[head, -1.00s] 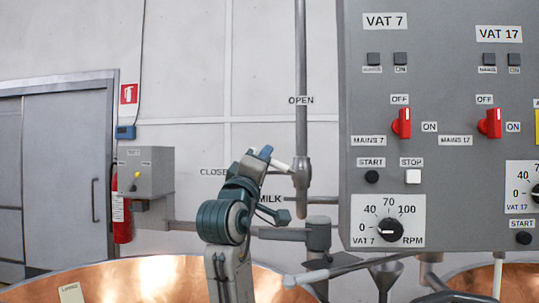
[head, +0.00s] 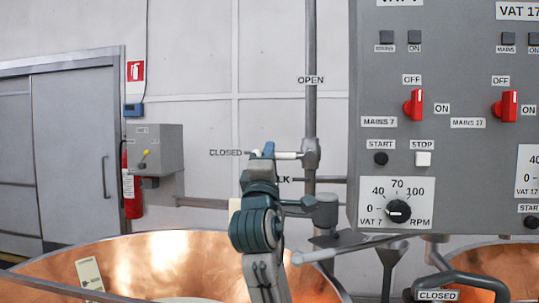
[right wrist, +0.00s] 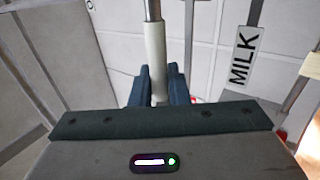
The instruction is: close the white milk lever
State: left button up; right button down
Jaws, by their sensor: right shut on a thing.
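The white milk lever (head: 288,155) sticks out to the left from a grey valve (head: 311,155) on the vertical pipe. It lies about level and points toward the CLOSED label (head: 226,153). My right gripper (head: 264,153) is at its outer end, shut on it. In the right wrist view the white lever (right wrist: 155,48) runs between the two dark fingers (right wrist: 158,88), and the MILK label (right wrist: 244,55) is to its right. In the head view my gripper partly covers that label. My left gripper is not in view.
The grey control panel (head: 450,150) with red switches stands to the right of the pipe. Copper vats (head: 150,262) lie below. Another white-tipped handle (head: 325,254) is low beside my right arm. A grey box (head: 155,148) hangs on the left wall.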

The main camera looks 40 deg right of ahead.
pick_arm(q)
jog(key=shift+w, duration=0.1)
pick_arm(e)
jog(key=shift+f, duration=0.1)
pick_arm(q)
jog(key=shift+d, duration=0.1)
pick_arm(e)
jog(key=c, duration=1.5)
grip_release()
jog(key=shift+o, duration=0.2)
